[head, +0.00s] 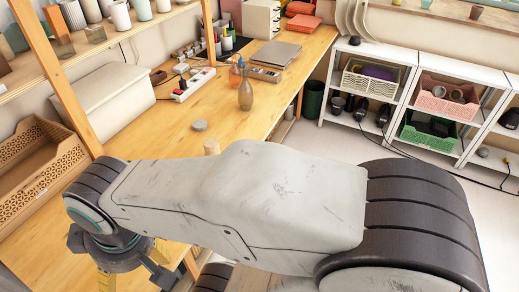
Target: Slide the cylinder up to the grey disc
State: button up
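A small grey disc (199,125) lies flat on the wooden table, left of the bottles. A short light-wood cylinder (212,146) stands close to it, a little nearer to me and to the right, with a small gap between them in the picture. Its lower part is hidden behind my arm. My gripper (130,278) hangs at the lower left below the wrist, well away from both. Its fingertips are cut off or hidden, so I cannot tell whether it is open.
Two bottles (245,95) stand on the table behind the disc. A power strip (193,84) and grey folders (275,54) lie further back. A cardboard crate (38,160) and lidded box (103,97) are at left. White shelves (333,90) stand at right.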

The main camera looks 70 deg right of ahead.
aim_at(211, 145)
jog(key=k+z, duration=0.15)
jog(key=z, duration=1.6)
jog(key=i+l+u, duration=0.1)
jog(key=u, duration=0.35)
jog(key=i+l+u, duration=0.1)
jog(key=u, duration=0.4)
jog(key=l+u, duration=0.25)
jog(key=u, duration=0.2)
jog(key=l+u, duration=0.15)
jog(key=u, duration=0.35)
jog(key=l+u, duration=0.25)
jog(key=u, duration=0.2)
jog(key=l+u, duration=0.15)
jog(key=u, duration=0.35)
jog(key=k+l+u, duration=0.1)
jog(key=u, duration=0.35)
jog(key=k+l+u, duration=0.1)
jog(key=u, duration=0.4)
jog(key=l, duration=0.1)
